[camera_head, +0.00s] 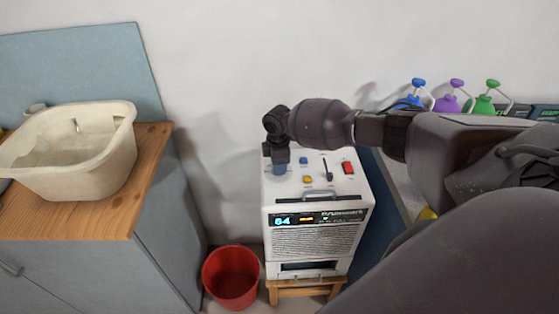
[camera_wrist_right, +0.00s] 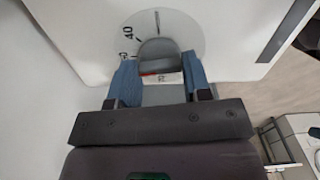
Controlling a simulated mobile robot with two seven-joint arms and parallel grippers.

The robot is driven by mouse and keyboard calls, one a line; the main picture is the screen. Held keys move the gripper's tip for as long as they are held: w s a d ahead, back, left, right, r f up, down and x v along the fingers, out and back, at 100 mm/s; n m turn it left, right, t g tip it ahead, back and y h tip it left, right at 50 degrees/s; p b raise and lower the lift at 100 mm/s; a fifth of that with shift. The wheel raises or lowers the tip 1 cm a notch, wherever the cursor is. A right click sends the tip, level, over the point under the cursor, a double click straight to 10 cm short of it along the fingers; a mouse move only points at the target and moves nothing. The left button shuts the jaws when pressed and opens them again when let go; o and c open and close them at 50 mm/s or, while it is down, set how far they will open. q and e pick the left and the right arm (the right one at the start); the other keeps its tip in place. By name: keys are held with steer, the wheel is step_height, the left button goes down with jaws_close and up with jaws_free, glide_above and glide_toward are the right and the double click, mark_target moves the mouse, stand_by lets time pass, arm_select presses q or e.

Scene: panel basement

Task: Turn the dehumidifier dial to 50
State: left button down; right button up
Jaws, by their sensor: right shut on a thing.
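The dehumidifier (camera_head: 319,240) is a white box with a grille, and its lit display (camera_head: 283,221) appears to read 64. My right gripper (camera_head: 279,169) reaches down onto the left part of its top panel and hides the dial in the head view. In the right wrist view, the dial's grey knob (camera_wrist_right: 160,52) sits between the blue fingers of my right gripper (camera_wrist_right: 163,78), which is shut on it. Behind it, a pale round scale plate (camera_wrist_right: 187,28) shows a black line and a 40; other marks are partly covered. My left gripper is out of view.
The top panel also has a blue button (camera_head: 304,160), a yellow button (camera_head: 307,179), a black lever (camera_head: 325,170) and a red switch (camera_head: 348,168). A red bucket (camera_head: 230,277) stands on the floor. A wooden-topped cabinet (camera_head: 100,215) holds a cream basin (camera_head: 85,175).

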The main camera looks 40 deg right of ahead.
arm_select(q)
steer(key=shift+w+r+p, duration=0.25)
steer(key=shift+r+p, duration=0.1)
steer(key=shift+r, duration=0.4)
arm_select(e)
steer(key=shift+m, duration=0.7)
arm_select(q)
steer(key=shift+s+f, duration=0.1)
arm_select(e)
steer(key=o, duration=0.9)
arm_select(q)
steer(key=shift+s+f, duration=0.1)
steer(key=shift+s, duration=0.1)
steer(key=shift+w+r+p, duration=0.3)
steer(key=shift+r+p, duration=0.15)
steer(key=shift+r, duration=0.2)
arm_select(e)
step_height(320, 180, up, 11)
steer(key=shift+f, duration=0.1)
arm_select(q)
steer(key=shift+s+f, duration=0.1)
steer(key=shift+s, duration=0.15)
